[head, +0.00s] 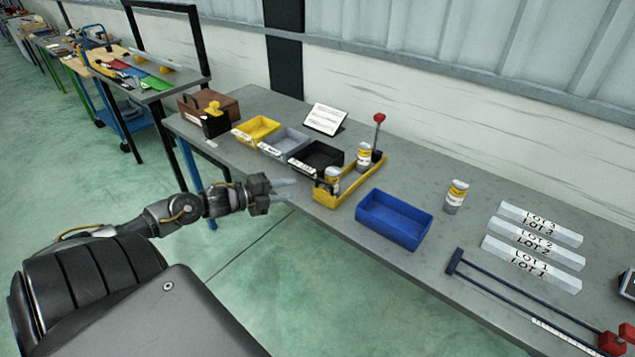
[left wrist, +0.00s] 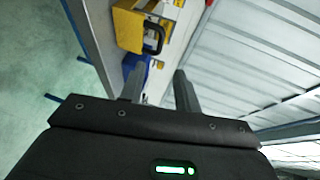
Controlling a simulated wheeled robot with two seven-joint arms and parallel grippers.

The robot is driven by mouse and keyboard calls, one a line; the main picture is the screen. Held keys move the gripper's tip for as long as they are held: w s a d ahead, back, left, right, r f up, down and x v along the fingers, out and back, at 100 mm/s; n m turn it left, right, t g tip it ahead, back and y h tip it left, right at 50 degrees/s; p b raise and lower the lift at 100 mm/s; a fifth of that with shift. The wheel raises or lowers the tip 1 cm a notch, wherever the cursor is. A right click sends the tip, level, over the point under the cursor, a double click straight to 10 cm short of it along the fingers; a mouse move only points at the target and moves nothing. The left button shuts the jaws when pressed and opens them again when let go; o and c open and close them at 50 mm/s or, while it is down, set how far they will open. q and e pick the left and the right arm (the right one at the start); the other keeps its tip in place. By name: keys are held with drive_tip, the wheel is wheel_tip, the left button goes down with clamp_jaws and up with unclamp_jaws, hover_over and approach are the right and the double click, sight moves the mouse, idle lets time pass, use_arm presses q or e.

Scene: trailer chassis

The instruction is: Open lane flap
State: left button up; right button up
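A yellow lane (head: 363,180) stands on the grey table near its front edge, with a yellow flap (head: 326,196) upright across its near end. In the left wrist view the yellow flap (left wrist: 130,30) shows a black loop handle (left wrist: 155,38). Two cans with yellow and white labels stand at the lane, one behind the flap (head: 332,177) and one farther back (head: 364,155). My left gripper (head: 287,191) is left of the flap, apart from it, by the table's front edge. Its fingers (left wrist: 159,80) are apart and empty. My right gripper is not in view.
A blue bin (head: 394,222) stands right of the lane; yellow, grey and black bins stand to its left. A red-knobbed post (head: 379,119) rises behind it.

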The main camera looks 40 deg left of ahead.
sight(323, 182)
use_arm(q)
drive_tip(key=p+x, duration=0.2)
drive_tip(key=x, duration=0.7)
drive_tip(key=shift+w, duration=0.4)
drive_tip(key=shift+w+d+f, duration=0.2)
drive_tip(key=shift+w+f, duration=0.05)
drive_tip(key=shift+w, duration=0.15)
clamp_jaws()
drive_tip(key=shift+a, duration=0.1)
